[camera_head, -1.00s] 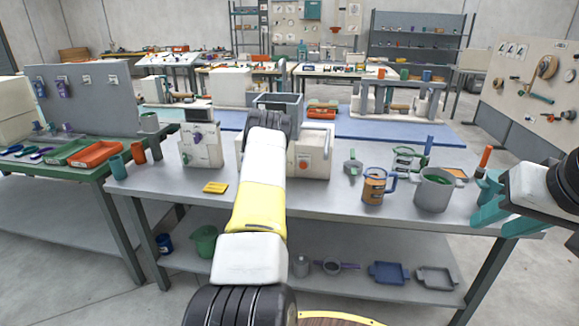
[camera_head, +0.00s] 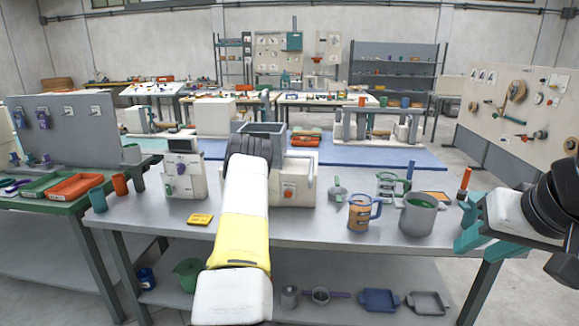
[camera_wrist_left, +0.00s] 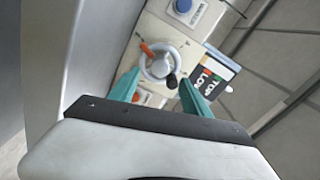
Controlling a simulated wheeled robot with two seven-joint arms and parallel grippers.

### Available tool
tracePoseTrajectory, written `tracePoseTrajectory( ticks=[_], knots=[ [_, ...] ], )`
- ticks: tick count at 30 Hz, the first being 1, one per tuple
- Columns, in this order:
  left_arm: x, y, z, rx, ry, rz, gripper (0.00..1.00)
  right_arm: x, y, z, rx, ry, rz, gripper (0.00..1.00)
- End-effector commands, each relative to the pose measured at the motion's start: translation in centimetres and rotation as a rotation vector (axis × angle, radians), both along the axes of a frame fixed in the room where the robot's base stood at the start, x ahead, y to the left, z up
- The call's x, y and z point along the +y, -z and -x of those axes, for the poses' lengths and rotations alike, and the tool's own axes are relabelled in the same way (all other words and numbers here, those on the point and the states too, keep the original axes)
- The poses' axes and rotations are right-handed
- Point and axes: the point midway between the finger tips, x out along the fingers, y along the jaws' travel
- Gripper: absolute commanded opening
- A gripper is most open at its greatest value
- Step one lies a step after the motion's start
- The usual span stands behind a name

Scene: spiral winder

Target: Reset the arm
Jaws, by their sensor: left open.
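My left arm (camera_head: 240,240) reaches forward over the grey workbench (camera_head: 320,228), and its own links hide the left gripper in the head view. In the left wrist view the left gripper (camera_wrist_left: 160,88) has its two teal fingers spread apart with nothing gripped between them. Beyond the fingers is a white machine with a round handwheel (camera_wrist_left: 160,62). My right gripper (camera_head: 468,222) is at the right end of the bench, with its teal fingers apart and empty, close to an orange-handled tool (camera_head: 465,180).
A side table with red tray (camera_head: 75,186) is at left.

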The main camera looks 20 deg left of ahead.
Motion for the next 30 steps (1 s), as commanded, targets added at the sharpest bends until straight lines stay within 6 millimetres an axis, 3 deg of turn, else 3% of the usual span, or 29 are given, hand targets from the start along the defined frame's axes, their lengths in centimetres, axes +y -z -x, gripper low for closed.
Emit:
tracePoseTrajectory(
  ticks=[5,8,13,17,23,26,30],
  knots=[
    [0.0,-0.4,-0.2,0.000,-0.003,0.006,0.56,0.0,0.0,0.0,0.000,0.000,0.000,0.36],
    [-0.1,-2.1,-0.8,0.007,-0.020,0.049,0.56,0.0,0.0,0.0,0.000,0.000,0.000,0.36],
    [-1.4,-8.1,-2.2,0.050,-0.080,0.238,0.56,0.0,0.0,0.0,0.000,0.000,0.000,0.36],
    [-3.9,-13.1,-2.0,0.101,-0.121,0.428,0.56,0.0,0.0,0.0,0.000,0.000,0.000,0.36],
    [-9.8,-19.8,1.0,0.198,-0.156,0.718,0.56,0.0,0.0,0.0,0.000,0.000,0.000,0.36],
    [-13.3,-22.6,3.7,0.260,-0.166,0.851,0.56,0.0,0.0,0.0,0.000,0.000,0.000,0.36],
    [-18.5,-25.9,8.8,0.360,-0.178,1.020,0.56,0.0,0.0,0.0,0.000,0.000,0.000,0.36]
  ],
)
